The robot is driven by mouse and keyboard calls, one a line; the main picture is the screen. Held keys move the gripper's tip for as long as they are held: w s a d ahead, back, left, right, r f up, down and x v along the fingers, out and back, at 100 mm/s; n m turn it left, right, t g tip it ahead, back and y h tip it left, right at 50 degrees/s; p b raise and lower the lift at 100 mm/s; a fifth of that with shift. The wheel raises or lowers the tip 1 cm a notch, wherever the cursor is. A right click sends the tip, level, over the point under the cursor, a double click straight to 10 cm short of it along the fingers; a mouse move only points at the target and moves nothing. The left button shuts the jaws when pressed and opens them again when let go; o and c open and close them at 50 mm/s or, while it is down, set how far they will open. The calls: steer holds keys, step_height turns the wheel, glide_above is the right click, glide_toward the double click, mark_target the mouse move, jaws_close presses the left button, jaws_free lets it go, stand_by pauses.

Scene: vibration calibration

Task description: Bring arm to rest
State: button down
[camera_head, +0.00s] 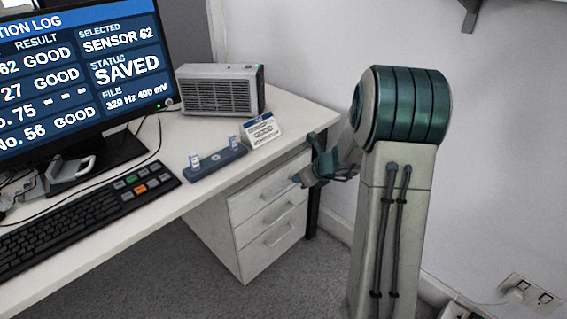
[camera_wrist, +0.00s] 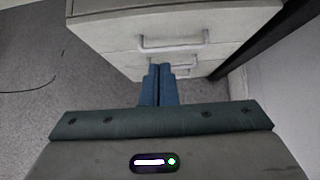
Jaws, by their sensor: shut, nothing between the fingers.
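My gripper (camera_head: 298,180) is shut and empty, beside the desk's right end and in front of the white drawer unit (camera_head: 268,220). In the wrist view my gripper's two blue fingers (camera_wrist: 159,70) lie together, pointing toward the drawer handles (camera_wrist: 172,43). I cannot tell whether the fingertips touch the drawer unit. My arm's grey column with a green shoulder stands at the right of the head view, and the forearm is mostly hidden behind it.
The white desk (camera_head: 215,185) holds a monitor (camera_head: 80,70) reading "SAVED", a keyboard (camera_head: 85,225), a grey box with a grille (camera_head: 220,90), a blue stand (camera_head: 215,162) and a white card (camera_head: 262,130). A wall closes the right side. Carpet (camera_head: 300,285) is clear in front.

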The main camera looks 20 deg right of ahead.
steer(key=s+a+r+n+g+p, duration=0.2)
steer(key=s+a+r+n+p, duration=0.5)
steer(key=r, duration=0.4)
steer(key=s+a+r+n+g+p, duration=0.1)
steer(key=s+a+r+n+p, duration=0.35)
steer(key=s+r+n, duration=0.45)
steer(key=s+d+r+n+g+h+p, duration=0.2)
steer(key=s+r+n+h+p, duration=0.2)
steer(key=s+r+n+p, duration=0.7)
steer(key=s+r+n, duration=0.3)
steer(key=shift+d, duration=0.15)
